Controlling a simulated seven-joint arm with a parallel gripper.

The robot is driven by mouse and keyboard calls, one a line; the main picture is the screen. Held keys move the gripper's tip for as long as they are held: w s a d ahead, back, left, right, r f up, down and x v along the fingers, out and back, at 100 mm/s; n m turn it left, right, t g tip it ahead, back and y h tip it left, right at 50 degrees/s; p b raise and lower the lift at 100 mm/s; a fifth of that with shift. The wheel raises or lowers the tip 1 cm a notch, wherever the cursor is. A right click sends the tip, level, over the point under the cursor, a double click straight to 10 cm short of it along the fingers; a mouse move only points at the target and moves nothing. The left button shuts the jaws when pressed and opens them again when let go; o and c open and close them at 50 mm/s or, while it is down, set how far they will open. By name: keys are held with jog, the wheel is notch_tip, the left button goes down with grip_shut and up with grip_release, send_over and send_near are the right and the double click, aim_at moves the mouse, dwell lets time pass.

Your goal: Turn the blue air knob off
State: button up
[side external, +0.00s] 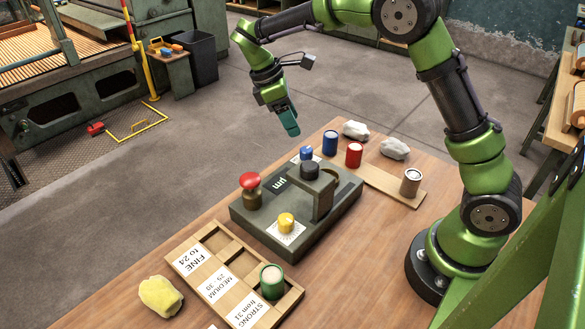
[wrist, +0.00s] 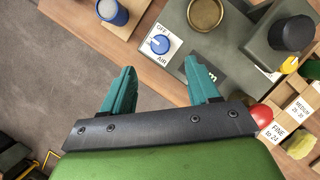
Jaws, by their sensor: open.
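The blue air knob (side external: 306,153) sits at the far corner of the dark grey gauge unit (side external: 325,219). In the wrist view the blue knob (wrist: 160,44) is on a white plate, with OFF printed on one side and AIR on the other. A pale mark shows on the knob, but I cannot tell its setting surely. My gripper (side external: 290,129) is above and left of the knob in the side view, apart from it. In the wrist view my gripper (wrist: 160,66) has its teal fingers spread and empty, with the knob just beyond the gap between the tips.
A black-topped gauge arm (side external: 310,169), red mushroom button (side external: 250,183) and yellow knob (side external: 286,222) stand on the unit. A blue tin (side external: 330,142), red tin (side external: 353,155) and pale rags (side external: 395,148) are behind it. A sorting tray (side external: 222,243) holds a green tin.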

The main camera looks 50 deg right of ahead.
aim_at(306, 149)
jog(key=x, duration=0.9)
jog(key=shift+r, duration=0.1)
jog(key=c, duration=1)
